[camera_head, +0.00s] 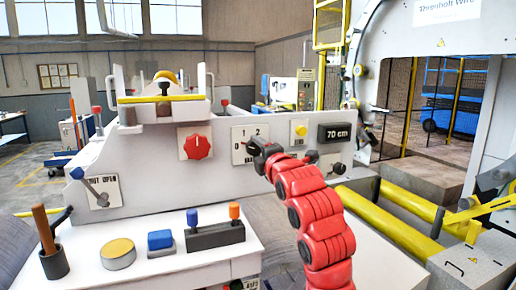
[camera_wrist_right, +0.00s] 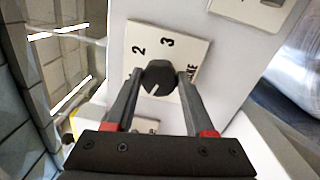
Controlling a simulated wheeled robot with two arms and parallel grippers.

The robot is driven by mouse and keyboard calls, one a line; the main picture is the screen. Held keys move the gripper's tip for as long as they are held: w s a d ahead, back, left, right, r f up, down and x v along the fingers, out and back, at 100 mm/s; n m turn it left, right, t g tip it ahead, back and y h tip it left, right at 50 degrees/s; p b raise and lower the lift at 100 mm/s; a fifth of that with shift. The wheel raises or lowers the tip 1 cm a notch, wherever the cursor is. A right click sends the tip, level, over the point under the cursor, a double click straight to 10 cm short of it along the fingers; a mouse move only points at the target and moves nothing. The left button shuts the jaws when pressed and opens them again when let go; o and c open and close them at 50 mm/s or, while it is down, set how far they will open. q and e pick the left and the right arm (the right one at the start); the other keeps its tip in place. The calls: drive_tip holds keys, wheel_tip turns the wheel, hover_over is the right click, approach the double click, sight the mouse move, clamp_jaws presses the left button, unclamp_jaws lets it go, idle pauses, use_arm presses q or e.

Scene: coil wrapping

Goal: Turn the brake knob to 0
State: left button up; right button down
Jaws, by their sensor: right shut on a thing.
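The brake knob (camera_wrist_right: 158,77) is round and black, with a white pointer line. It sits on a white plate (camera_wrist_right: 190,50) marked 2 and 3, with part of the word BRAKE at the right. The pointer line slants down and slightly left in the wrist view, away from 2 and 3; the 0 and 1 are hidden there. In the head view the plate (camera_head: 236,132) shows 0, 1 and 2. My right gripper (camera_wrist_right: 158,84) is shut on the knob, one finger on each side. In the head view my right gripper (camera_head: 257,152) covers the knob. My left gripper is not in view.
A red knob (camera_head: 198,146), a yellow button (camera_head: 300,130) and a 70 cm display (camera_head: 334,132) are on the same panel. A lever (camera_head: 98,196) is at the left. A cup with a stick, a yellow-topped tin and blocks stand on the front ledge. Yellow rollers (camera_head: 385,218) lie at the right.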

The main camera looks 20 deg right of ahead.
drive_tip(key=shift+n+p, duration=0.6)
drive_tip(key=shift+n, duration=1.3)
drive_tip(key=shift+c, duration=1.3)
unclamp_jaws()
drive_tip(key=s+b, duration=0.8)
drive_tip(key=s, duration=0.9)
drive_tip(key=shift+s+d+f, duration=0.2)
drive_tip(key=shift+d+f, duration=0.05)
drive_tip(key=shift+d, duration=0.2)
